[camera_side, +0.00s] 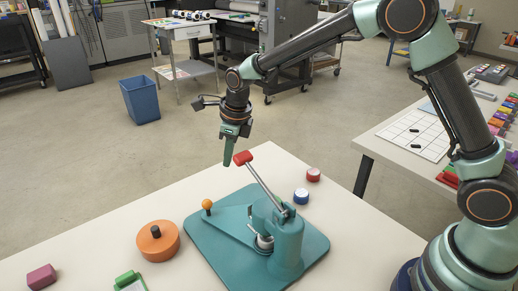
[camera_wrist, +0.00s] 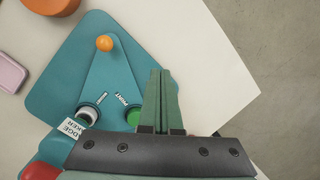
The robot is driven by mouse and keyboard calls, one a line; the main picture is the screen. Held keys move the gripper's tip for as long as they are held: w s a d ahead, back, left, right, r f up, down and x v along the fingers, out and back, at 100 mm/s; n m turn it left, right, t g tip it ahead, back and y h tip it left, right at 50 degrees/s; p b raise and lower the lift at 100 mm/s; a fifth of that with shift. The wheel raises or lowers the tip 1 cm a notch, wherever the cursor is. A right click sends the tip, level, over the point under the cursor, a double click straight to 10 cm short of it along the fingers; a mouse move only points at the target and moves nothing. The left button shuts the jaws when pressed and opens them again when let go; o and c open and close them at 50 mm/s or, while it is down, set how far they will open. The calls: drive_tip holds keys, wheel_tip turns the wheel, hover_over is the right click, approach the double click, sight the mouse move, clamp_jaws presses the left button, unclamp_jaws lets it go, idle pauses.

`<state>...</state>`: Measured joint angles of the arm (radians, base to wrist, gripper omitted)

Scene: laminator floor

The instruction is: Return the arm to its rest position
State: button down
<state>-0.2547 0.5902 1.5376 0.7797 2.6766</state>
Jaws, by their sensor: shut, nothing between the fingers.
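My gripper (camera_side: 229,158) is above the far edge of the white table, just left of the red lever handle. Its green fingers point down and are together with nothing between them. In the wrist view my gripper (camera_wrist: 161,72) shows shut over the right edge of the teal press base. The arm reaches over from the right. The teal badge press (camera_side: 287,240) stands on the table with its red-tipped lever (camera_side: 243,158) raised and slanted up to the left. The gripper looks close to the handle; I cannot tell the exact gap.
An orange round container (camera_side: 158,243), a pink block (camera_side: 41,277) and a green-clipped item (camera_side: 127,280) lie at the left. A second table (camera_side: 403,142) stands behind right. Open floor lies beyond.

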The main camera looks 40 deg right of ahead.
drive_tip(key=s+d+r+n+t, duration=0.1)
drive_tip(key=s+d+r+n, duration=0.65)
drive_tip(key=r+n, duration=0.35)
drive_tip(key=s+d+r+n+t, duration=0.1)
drive_tip(key=s+d+n, duration=0.1)
drive_tip(key=s+n, duration=0.5)
drive_tip(key=s+d+r+n+t, duration=0.1)
drive_tip(key=s+d+n, duration=0.2)
drive_tip(key=s+n, duration=0.4)
drive_tip(key=n, duration=0.2)
drive_tip(key=shift+s+d+n+h, duration=0.25)
drive_tip(key=shift+d+n+h, duration=0.05)
drive_tip(key=shift+d+n, duration=0.1)
